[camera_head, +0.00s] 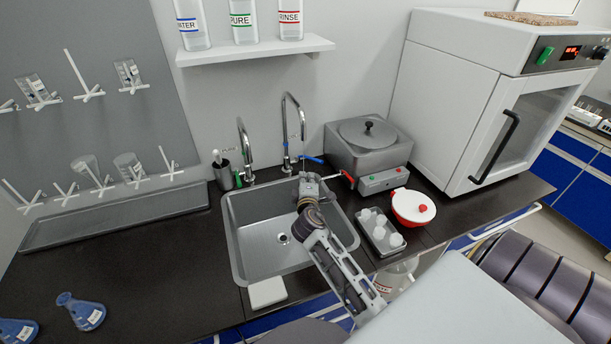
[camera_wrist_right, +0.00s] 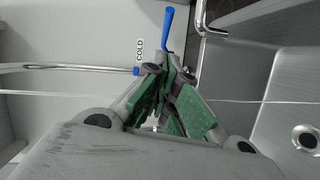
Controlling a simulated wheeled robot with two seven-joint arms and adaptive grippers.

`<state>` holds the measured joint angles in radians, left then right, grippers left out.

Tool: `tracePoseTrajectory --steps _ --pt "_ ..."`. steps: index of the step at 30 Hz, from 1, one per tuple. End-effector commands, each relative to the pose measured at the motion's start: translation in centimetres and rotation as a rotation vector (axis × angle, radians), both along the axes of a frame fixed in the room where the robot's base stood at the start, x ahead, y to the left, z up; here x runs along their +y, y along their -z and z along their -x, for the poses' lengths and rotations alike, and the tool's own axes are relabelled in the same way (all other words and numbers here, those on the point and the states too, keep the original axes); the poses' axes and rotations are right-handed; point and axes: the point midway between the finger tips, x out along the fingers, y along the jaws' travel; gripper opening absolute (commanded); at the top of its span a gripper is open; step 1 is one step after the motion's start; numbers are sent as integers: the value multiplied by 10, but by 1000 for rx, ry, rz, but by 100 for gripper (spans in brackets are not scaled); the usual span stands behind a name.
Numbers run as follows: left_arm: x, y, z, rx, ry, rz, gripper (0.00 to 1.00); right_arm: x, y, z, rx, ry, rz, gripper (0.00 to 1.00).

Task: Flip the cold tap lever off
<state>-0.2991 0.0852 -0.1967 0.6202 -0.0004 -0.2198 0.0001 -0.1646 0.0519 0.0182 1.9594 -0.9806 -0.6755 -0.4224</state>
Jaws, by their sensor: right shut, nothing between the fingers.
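The cold tap lever is a blue handle (camera_head: 313,159) at the base of the taller chrome tap (camera_head: 286,125) behind the sink. In the right wrist view the blue lever (camera_wrist_right: 167,28) stands just beyond the fingertips, close to the COLD label (camera_wrist_right: 139,49). My right gripper (camera_head: 307,178) is over the back of the sink, just in front of the lever. In the wrist view its green-padded fingers (camera_wrist_right: 172,80) are shut with nothing between them. Whether the fingertips touch the lever I cannot tell. My left gripper is not in view.
The steel sink (camera_head: 238,245) lies below my right arm. A shorter tap (camera_head: 244,145) with a green lever stands left.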

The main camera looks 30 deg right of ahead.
Motion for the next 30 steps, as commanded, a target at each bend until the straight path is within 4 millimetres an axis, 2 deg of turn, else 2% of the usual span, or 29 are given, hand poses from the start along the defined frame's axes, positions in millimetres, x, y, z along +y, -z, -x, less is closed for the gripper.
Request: tracePoseTrajectory --steps 6,12,23,30 --pt "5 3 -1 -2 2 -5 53 9 -1 17 0 0 -1 0" --pt "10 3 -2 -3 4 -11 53 13 -3 25 1 1 -1 0" --pt "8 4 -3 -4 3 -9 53 13 -4 26 0 1 0 0" --pt "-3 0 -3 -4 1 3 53 13 -7 26 0 1 -2 0"
